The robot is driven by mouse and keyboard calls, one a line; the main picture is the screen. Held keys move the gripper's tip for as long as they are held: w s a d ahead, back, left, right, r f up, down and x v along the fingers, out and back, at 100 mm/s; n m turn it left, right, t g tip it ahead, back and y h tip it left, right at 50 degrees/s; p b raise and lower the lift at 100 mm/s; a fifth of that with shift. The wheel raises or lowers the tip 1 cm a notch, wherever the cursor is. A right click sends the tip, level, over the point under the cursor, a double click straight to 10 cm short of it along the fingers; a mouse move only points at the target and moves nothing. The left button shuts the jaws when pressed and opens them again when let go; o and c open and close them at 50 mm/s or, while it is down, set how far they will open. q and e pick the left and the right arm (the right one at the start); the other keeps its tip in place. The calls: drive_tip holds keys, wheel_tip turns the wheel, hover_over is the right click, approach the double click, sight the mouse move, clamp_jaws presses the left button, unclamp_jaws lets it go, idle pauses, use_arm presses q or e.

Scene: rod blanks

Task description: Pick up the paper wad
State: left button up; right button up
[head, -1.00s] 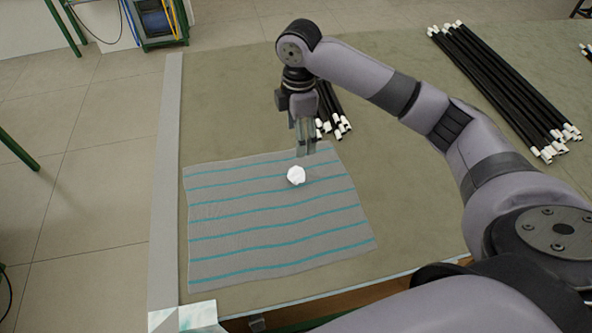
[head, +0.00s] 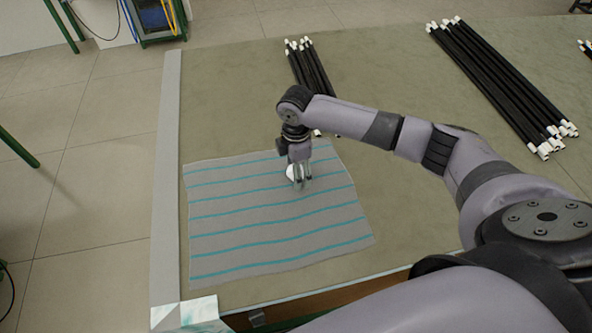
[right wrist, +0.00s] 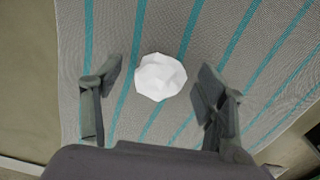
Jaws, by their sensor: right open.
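The white, faceted paper wad (right wrist: 160,77) lies on the grey cloth with teal stripes (head: 240,235). In the head view the paper wad (head: 290,171) is partly hidden behind my right gripper (head: 300,181). In the right wrist view my right gripper (right wrist: 160,95) is open, with one finger on each side of the view and the wad between and a little beyond them. Neither finger appears to touch the wad. My left gripper is in neither view.
A bundle of black rods with white ends (head: 308,65) lies behind my right arm. A larger bundle (head: 495,85) lies at the back right. The table (head: 390,90) is bare between them. A light strip (head: 168,150) runs along its left edge.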

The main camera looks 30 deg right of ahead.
drive_tip(key=shift+c, duration=0.3)
drive_tip(key=c, duration=0.7)
